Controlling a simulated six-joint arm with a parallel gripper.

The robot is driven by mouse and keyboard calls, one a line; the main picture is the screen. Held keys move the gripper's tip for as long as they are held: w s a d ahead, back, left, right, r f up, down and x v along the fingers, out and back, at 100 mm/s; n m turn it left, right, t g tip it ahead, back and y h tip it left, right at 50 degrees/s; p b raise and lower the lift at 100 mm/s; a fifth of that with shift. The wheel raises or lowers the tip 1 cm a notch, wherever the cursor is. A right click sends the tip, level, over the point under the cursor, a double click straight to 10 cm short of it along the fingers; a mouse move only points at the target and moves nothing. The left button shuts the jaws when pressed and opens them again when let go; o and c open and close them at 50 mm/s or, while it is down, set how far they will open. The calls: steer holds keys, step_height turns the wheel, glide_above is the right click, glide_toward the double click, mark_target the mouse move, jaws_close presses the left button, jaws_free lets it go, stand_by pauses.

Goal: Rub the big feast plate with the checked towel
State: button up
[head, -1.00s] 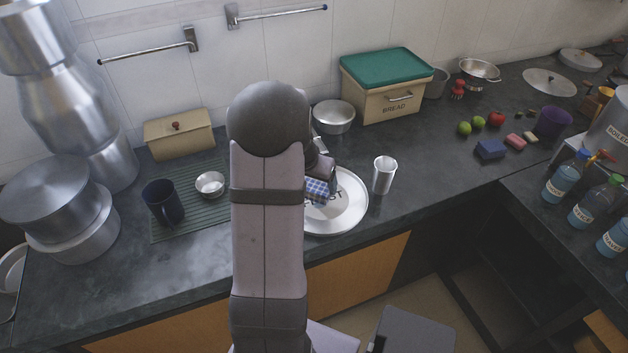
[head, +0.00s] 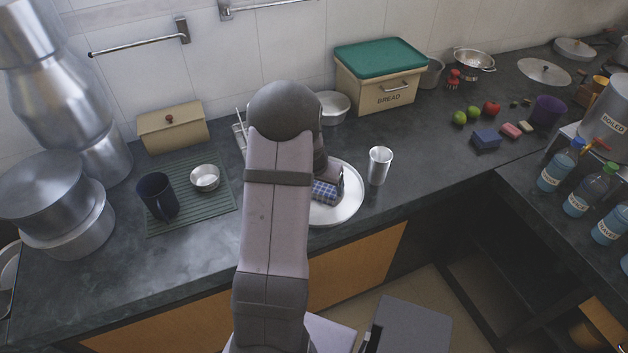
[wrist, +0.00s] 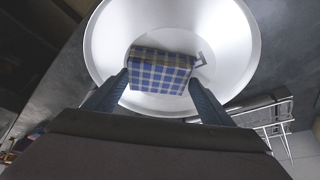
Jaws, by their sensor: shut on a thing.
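The big feast plate (head: 346,208) is a round, pale metal plate lying on the dark counter, partly hidden behind my arm in the head view. It fills the upper middle of the wrist view (wrist: 232,40). The blue-and-white checked towel (head: 325,192) is a folded pad over the plate. My gripper (wrist: 162,88) is shut on the towel, with one finger at each side of it. In the wrist view the towel (wrist: 160,70) lies over the lower middle of the plate. I cannot tell how firmly it touches the plate. A letter mark on the plate shows beside the towel.
A steel tumbler (head: 379,166) stands just right of the plate. A steel bowl (head: 333,107) and the bread box (head: 378,90) stand behind. A wire rack (wrist: 268,122) is near the plate. A dark mug (head: 158,197) and small bowl (head: 205,178) are on a green mat at left.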

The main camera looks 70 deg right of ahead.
steer(key=shift+w+a+f+b, duration=0.2)
steer(key=shift+f+b, duration=0.1)
steer(key=shift+b, duration=0.35)
steer(key=w+a+b, duration=0.2)
steer(key=b, duration=0.1)
steer(key=shift+w+r, duration=0.1)
steer(key=shift+w, duration=0.1)
step_height(320, 180, up, 9)
steer(key=p, duration=0.6)
steer(key=shift+f, duration=0.2)
